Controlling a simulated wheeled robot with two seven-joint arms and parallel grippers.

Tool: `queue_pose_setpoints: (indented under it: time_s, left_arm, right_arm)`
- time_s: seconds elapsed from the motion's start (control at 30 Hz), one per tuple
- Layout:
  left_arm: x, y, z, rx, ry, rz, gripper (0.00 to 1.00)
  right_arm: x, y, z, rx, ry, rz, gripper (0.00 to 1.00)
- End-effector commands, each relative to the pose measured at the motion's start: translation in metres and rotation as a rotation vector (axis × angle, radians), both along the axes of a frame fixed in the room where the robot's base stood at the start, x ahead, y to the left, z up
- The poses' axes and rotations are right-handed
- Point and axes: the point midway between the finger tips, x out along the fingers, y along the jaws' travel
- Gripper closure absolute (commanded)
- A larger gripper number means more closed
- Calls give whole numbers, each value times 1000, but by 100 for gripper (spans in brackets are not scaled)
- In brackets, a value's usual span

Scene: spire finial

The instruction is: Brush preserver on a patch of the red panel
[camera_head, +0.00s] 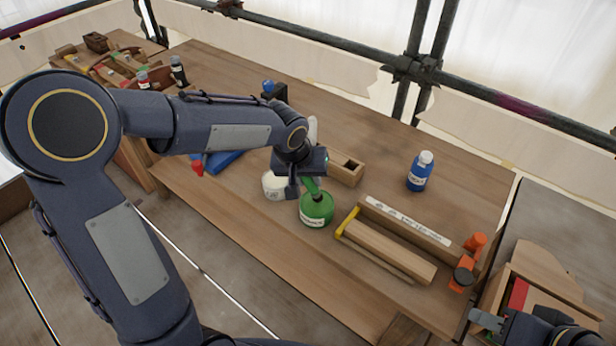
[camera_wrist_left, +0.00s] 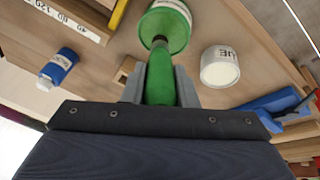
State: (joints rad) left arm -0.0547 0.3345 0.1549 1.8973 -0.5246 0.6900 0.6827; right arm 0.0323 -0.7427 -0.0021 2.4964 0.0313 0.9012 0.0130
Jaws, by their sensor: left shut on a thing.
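My left gripper (camera_head: 306,187) is shut on the green handle of a brush (camera_wrist_left: 160,82). The brush's dark lower part meets the green pot (camera_head: 316,212), which also shows in the left wrist view (camera_wrist_left: 165,25). The bristles are hidden, so I cannot tell how deep they sit in the pot. The red panel (camera_head: 518,295) is a small red area in a wooden piece at the lower right, far from my left gripper. My right gripper (camera_head: 488,320) is partly in view just below the red panel; its jaws are not clear.
A white pot (camera_head: 273,187) stands just left of the green pot. A blue bottle (camera_head: 419,172) stands behind, to the right. A wooden holder with blocks (camera_head: 395,245) and an orange clamp (camera_head: 470,262) lie towards the red panel. Tools crowd the far left end.

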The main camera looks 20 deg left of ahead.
Motion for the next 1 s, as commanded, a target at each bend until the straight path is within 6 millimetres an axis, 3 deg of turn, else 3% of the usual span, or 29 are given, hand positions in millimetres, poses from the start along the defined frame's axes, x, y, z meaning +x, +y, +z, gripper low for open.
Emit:
queue_pose_setpoints:
  time_s: [1.0]
  left_arm:
    - [0,0,-9,0,0,0,97]
  right_arm:
    - [0,0,-9,0,0,0,64]
